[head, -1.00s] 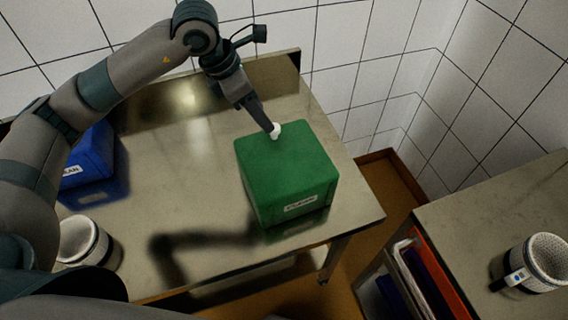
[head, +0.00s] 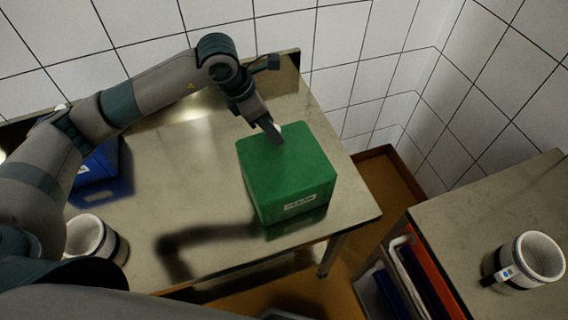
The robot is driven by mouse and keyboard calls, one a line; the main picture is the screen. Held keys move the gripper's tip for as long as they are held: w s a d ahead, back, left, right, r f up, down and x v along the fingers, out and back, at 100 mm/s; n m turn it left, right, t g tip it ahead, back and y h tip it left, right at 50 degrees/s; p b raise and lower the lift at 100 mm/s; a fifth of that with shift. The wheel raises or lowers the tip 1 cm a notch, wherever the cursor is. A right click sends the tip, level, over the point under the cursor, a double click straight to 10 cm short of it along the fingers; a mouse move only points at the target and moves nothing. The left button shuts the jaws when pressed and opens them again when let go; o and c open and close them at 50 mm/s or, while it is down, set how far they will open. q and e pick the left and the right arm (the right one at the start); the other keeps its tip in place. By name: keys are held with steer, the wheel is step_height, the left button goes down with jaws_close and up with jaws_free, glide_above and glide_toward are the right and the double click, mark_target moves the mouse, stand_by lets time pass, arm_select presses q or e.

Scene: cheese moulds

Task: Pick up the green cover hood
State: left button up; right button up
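The green cover hood (head: 287,178), a box shape with a white label on its front, stands on the steel table (head: 190,205). My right gripper is not in view.
A blue hood (head: 95,170) stands at the left, partly behind my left arm. A white perforated mould (head: 88,236) is at the table's front left. Another mould (head: 530,260) stands on the right-hand table (head: 470,215). A tiled wall closes off the back.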

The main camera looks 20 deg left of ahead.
arm_select(q)
jaws_close()
steer(key=shift+r, duration=0.1)
stand_by(0.3)
